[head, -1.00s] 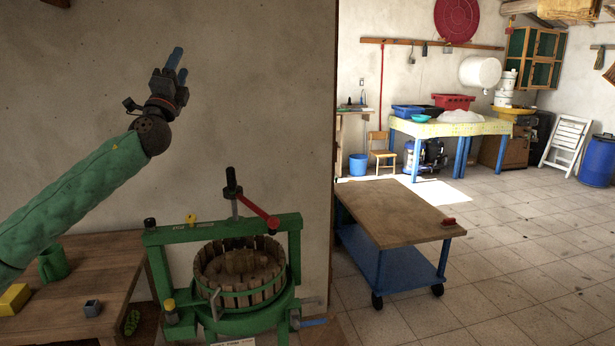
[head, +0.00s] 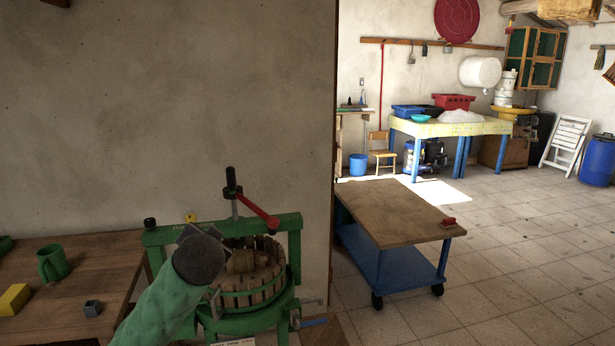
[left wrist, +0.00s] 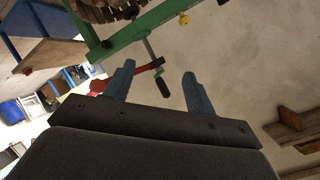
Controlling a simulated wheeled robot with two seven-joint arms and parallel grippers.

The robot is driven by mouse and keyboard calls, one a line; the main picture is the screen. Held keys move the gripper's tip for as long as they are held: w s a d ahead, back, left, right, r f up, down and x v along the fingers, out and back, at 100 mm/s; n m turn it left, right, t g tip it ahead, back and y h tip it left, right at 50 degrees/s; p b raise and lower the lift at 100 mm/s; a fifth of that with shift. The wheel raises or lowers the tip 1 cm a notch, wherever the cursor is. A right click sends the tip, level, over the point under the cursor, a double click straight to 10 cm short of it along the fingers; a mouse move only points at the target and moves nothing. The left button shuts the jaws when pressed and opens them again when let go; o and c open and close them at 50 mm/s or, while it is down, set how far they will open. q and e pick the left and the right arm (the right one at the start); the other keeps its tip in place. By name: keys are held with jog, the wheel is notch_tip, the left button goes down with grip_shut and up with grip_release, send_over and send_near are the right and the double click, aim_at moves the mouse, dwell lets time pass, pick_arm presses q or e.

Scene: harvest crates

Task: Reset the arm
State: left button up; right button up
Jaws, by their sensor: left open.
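My left arm comes in from the lower left in the head view, in a green sleeve, and its dark wrist end is in front of the green fruit press (head: 295,225). The fingers of my left gripper are hidden there. In the left wrist view my left gripper (left wrist: 158,82) shows two blue fingers spread apart with nothing between them. The press's green beam (left wrist: 140,32) and its black-and-red handle (left wrist: 162,85) appear beyond the fingers. My right gripper is in neither view.
A blue cart with a wooden top (head: 395,212) stands right of the press. Tiled floor is open at the right.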

pick_arm(q)
jog(key=s+d+f+n+g+h, duration=0.1)
jog(key=s+f+g, duration=0.3)
jog(key=s+f, duration=0.9)
jog(key=s+d+f+n+g+h, duration=0.1)
jog(key=s+d+f+g+h, duration=0.1)
jog(key=s+f, duration=1.2)
jog(key=s+d+f+n+g+h, duration=0.1)
jog(key=s+d+f+g, duration=0.3)
jog(key=s+f, duration=1)
jog(key=s+g, duration=0.1)
jog(key=s, duration=0.2)
jog(key=shift+d+f+g+h, duration=0.25)
jog(key=shift+d+g+h, duration=0.05)
jog(key=shift+h, duration=0.1)
